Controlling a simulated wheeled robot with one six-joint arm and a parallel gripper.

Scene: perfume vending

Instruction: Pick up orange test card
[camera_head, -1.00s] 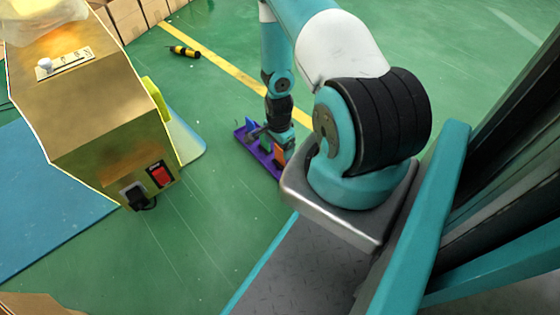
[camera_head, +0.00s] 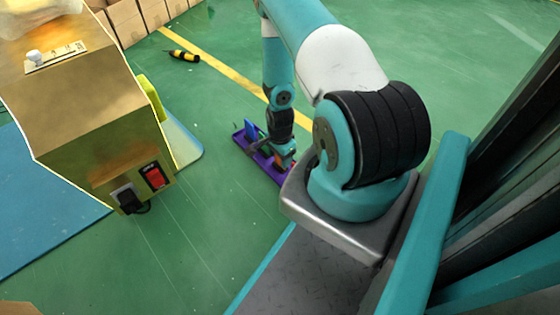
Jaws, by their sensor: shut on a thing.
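The purple tray (camera_head: 262,167) lies on the green floor, partly hidden by my arm's base on the right. A blue card (camera_head: 250,130) stands upright near its far-left end, with a green piece (camera_head: 265,144) behind my gripper. The orange test card (camera_head: 279,156) is at the near-right part of the tray, mostly covered by my gripper. My gripper (camera_head: 281,161) is low over the tray and shut on the orange card. The fingertips are small here, and I cannot tell whether the card is clear of the tray.
A gold machine (camera_head: 85,110) with a red switch (camera_head: 155,177) stands left on a blue mat (camera_head: 50,215). A yellow-black tool (camera_head: 184,55) lies on the floor near a yellow line. Cardboard boxes (camera_head: 125,20) stand at the back. Green floor between machine and tray is clear.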

